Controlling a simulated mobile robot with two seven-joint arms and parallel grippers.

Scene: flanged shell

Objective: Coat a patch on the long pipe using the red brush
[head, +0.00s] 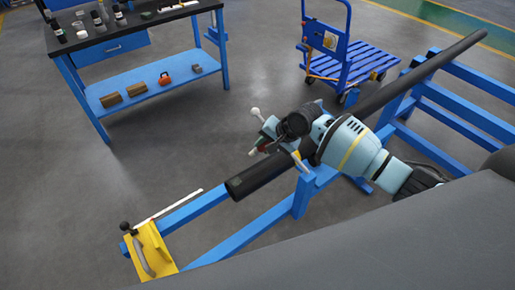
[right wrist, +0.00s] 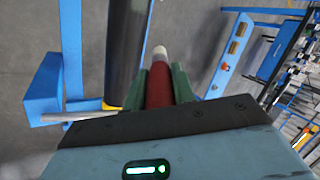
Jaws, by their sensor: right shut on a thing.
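The long pipe (head: 395,95) is dark and lies slantwise on a blue frame, its near open end at lower left. My right gripper (head: 264,146) is just above the pipe near that end. It is shut on the red brush (right wrist: 158,86). In the right wrist view the brush's red handle sits between the green fingers and its pale tip points away, beside the pipe (right wrist: 127,50). I cannot tell whether the tip touches the pipe. In the head view the brush is small and partly hidden by the gripper. My left gripper is not in view.
A yellow fixture (head: 150,252) with a black knob stands on the frame's near end. The blue frame (head: 440,103) runs along the pipe. A workbench (head: 130,38) with bottles and blocks is at upper left. A blue cart (head: 350,60) stands behind the pipe. Floor between is clear.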

